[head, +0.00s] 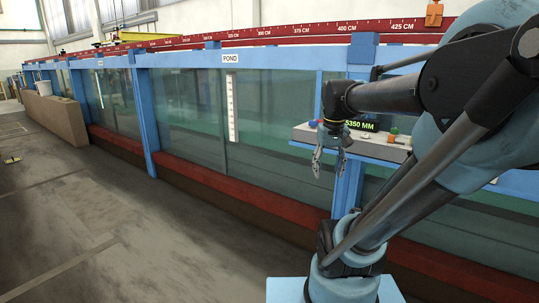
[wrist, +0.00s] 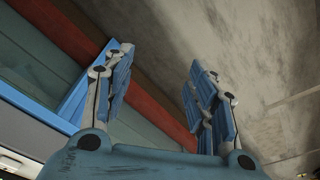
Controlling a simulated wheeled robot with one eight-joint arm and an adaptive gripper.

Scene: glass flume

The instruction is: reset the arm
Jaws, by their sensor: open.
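My arm reaches in from the right in the head view, and my gripper (head: 329,170) hangs from its end with the fingers pointing down. The gripper is just in front of a ledge on the blue-framed glass flume. In the wrist view my gripper (wrist: 166,70) shows its two blue-padded fingers spread apart with nothing between them. Beyond the fingers lie the grey concrete floor (wrist: 240,40) and the flume's red base strip (wrist: 150,105).
A grey ledge (head: 375,149) with several small objects and a green "5350 MM" display (head: 361,125) is right beside the gripper. The glass flume (head: 190,110) runs along the back. A brown block (head: 55,118) stands far left.

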